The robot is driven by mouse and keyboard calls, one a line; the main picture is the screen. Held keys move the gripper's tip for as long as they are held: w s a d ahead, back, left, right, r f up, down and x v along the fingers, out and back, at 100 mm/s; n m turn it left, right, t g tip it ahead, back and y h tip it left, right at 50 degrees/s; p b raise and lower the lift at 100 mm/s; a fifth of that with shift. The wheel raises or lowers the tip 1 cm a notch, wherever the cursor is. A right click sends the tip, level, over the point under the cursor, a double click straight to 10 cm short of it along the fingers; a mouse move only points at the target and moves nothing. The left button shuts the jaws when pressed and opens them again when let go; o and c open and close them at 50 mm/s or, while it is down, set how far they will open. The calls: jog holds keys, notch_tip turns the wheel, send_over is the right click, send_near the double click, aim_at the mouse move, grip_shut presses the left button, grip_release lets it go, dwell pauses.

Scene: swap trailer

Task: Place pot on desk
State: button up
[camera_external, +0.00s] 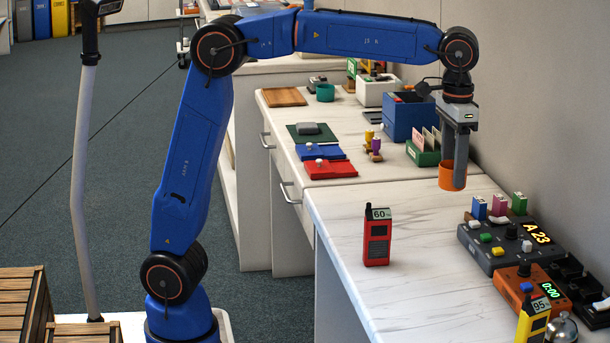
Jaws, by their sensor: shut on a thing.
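An orange pot (446,178) hangs at the end of my arm in the external view. My gripper (459,178) points down and is shut on the pot, with a grey finger covering part of it. The pot is upright and appears close above the near white marble-topped desk (400,285). I cannot tell whether its base touches the surface.
A red handheld device (377,237) marked 60 stands on the near desk. A grey control box (510,243), an orange timer (530,285) and a yellow device (533,322) line the right side. A green card holder (423,153) and blue bin (407,117) stand behind. The near desk's middle is clear.

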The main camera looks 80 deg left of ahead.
jog(key=s+d+f, duration=0.2)
jog(key=s+d, duration=0.2)
jog(key=f, duration=0.9)
jog(key=shift+w+d+f, duration=0.15)
jog(key=shift+d+f, duration=0.05)
jog(key=shift+f, duration=0.1)
jog(key=o, duration=1)
jog(key=shift+o, duration=0.2)
